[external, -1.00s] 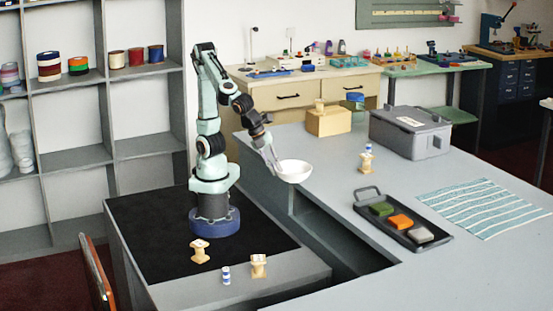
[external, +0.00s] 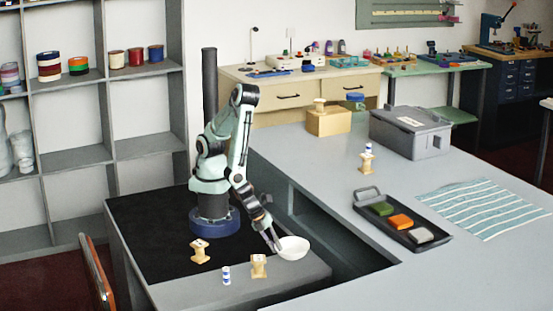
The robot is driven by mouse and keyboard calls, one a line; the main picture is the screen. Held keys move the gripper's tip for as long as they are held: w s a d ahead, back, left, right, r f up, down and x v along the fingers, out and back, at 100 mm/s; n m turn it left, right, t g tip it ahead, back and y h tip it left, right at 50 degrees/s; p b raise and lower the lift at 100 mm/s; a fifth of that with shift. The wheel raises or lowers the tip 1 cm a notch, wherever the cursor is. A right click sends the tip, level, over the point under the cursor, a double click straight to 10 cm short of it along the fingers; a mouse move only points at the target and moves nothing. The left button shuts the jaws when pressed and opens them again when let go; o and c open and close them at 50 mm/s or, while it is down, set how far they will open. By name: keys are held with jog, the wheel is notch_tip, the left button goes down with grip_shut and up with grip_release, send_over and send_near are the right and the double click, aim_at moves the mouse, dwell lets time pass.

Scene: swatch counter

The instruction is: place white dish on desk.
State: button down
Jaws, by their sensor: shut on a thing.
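The white dish (external: 293,248) is a small round bowl. My gripper (external: 276,246) is shut on its left rim. The dish is at the right end of the low grey desk (external: 300,276) at the front, next to the gap before the long counter. It looks upright or nearly so. I cannot tell whether its underside touches the desk or hangs just above it. The fingertips are small here and partly merge with the dish rim.
Two wooden spools (external: 259,266) (external: 200,251) and a blue-and-white small cylinder (external: 226,276) stand on the desk left of the dish. The long grey counter (external: 330,190) holds a black tray (external: 404,220) of coloured blocks, a striped cloth (external: 484,208) and a grey case (external: 410,132).

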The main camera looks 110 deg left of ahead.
aim_at(281, 264)
jog(key=shift+f, duration=1.7)
jog(key=c, duration=1.2)
grip_release()
jog(key=shift+f, duration=0.1)
jog(key=shift+c, duration=0.2)
